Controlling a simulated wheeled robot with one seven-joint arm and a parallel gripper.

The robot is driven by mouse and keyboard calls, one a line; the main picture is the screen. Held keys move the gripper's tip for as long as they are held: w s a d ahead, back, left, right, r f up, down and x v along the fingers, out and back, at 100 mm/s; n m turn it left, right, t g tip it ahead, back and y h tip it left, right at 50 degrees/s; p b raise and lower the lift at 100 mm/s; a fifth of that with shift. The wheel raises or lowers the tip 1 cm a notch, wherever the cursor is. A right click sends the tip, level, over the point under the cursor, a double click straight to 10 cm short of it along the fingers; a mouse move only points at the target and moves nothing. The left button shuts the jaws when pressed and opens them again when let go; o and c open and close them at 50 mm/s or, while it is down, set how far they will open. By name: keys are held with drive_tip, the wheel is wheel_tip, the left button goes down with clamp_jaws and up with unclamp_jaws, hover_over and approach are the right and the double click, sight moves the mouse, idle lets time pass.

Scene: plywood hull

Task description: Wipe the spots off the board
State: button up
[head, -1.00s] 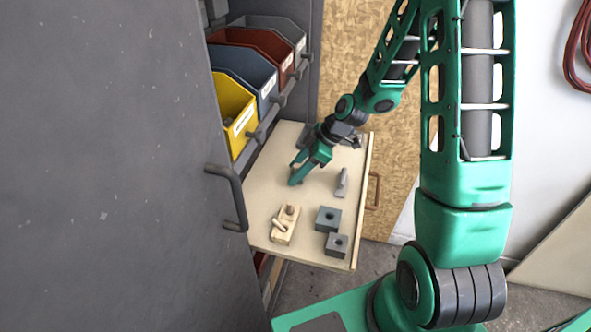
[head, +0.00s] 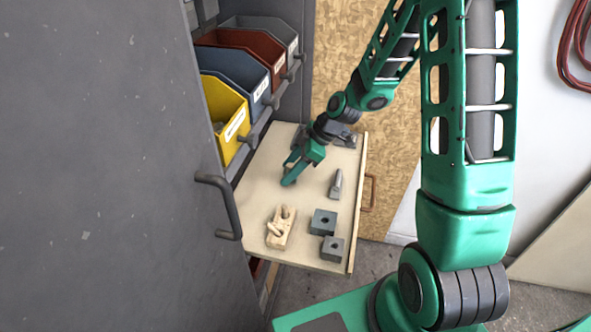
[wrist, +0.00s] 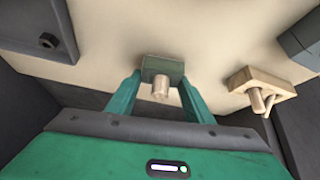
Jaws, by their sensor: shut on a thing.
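The pale board (head: 300,240) is a flat pull-out surface in front of the cabinet bins. I see no clear spots on its visible parts. My gripper (head: 289,178) is low over the board's left-middle part in the head view. In the wrist view, my gripper (wrist: 160,80) is shut on a dark green block (wrist: 176,68) with a round wooden knob facing the camera. The block lies between the two fingertips, close to or on the board; I cannot tell if it touches. In the head view the fingers hide the block.
A wooden block with pegs (head: 278,238), two grey blocks with holes (head: 323,230) (head: 326,256) and a grey tool (head: 336,186) lie on the board. The yellow bin (head: 222,108) and other bins line its left side. A grey cabinet door (head: 100,170) stands at left.

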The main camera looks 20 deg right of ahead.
drive_tip(key=shift+r, duration=1.15)
drive_tip(key=shift+d+r, duration=0.15)
drive_tip(key=shift+r, duration=1.1)
drive_tip(key=shift+d+r, duration=0.1)
drive_tip(key=shift+r, duration=1.15)
